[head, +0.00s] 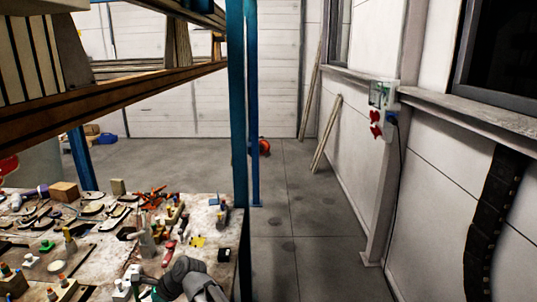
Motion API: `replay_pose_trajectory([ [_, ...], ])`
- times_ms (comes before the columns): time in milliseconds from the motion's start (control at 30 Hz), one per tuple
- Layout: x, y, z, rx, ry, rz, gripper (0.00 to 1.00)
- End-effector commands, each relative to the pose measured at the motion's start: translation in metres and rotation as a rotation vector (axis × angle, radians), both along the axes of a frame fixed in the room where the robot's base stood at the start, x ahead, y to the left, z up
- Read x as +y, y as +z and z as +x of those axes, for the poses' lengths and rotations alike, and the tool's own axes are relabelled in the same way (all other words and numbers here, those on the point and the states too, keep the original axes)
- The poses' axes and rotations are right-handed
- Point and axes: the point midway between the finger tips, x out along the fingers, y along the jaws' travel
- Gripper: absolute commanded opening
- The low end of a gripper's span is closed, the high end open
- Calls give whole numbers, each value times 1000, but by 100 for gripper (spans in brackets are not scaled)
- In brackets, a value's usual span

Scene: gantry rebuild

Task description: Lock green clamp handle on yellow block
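A small green part (46,245) sits on the cluttered workbench (225,262) at the lower left; it is too small to tell whether it is the clamp handle. A small yellow piece (198,241) lies flat near the bench's right side. A tan-yellow upright block (69,240) stands to the right of the green part. I cannot make out a green handle on a yellow block. A dark grey rounded arm part, likely mine, shows at the bottom edge over the bench. Its fingers cannot be made out, so neither their opening nor any hold shows.
Small parts and tools crowd the bench, with red-orange clamps (155,198) and a brown box (64,191) farther back. A blue post (237,120) and a wooden shelf (110,98) rise over it. The grey floor (300,225) to the right is clear.

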Motion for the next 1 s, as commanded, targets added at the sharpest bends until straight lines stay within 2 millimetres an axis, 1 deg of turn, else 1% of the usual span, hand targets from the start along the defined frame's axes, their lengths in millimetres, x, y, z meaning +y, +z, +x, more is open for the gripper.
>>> replay_pose_trajectory([
  [33, -16, -8, 5, -35, 14, -18, 62],
  [167, -63, -27, 22, -156, 78, -86, 62],
  [200, -79, -33, 27, -193, 100, -110, 62],
  [267, -103, -41, 34, -247, 137, -147, 62],
  [300, -119, -47, 38, -281, 162, -172, 62],
  [367, -143, -55, 43, -328, 203, -212, 62],
  [400, -159, -61, 46, -358, 229, -238, 62],
  [467, -183, -69, 50, -398, 272, -278, 62],
  [500, -199, -74, 52, -425, 302, -305, 62],
  [567, -224, -81, 54, -457, 348, -345, 62],
  [600, -240, -86, 56, -479, 378, -371, 62],
  [767, -305, -105, 55, -544, 511, -473, 62],
  [800, -321, -109, 54, -555, 545, -497, 62],
  [867, -345, -115, 52, -569, 599, -532, 62],
  [900, -361, -119, 50, -577, 633, -555, 62],
  [967, -385, -125, 46, -583, 689, -587, 62],
  [1000, -400, -129, 43, -587, 725, -607, 62],
])
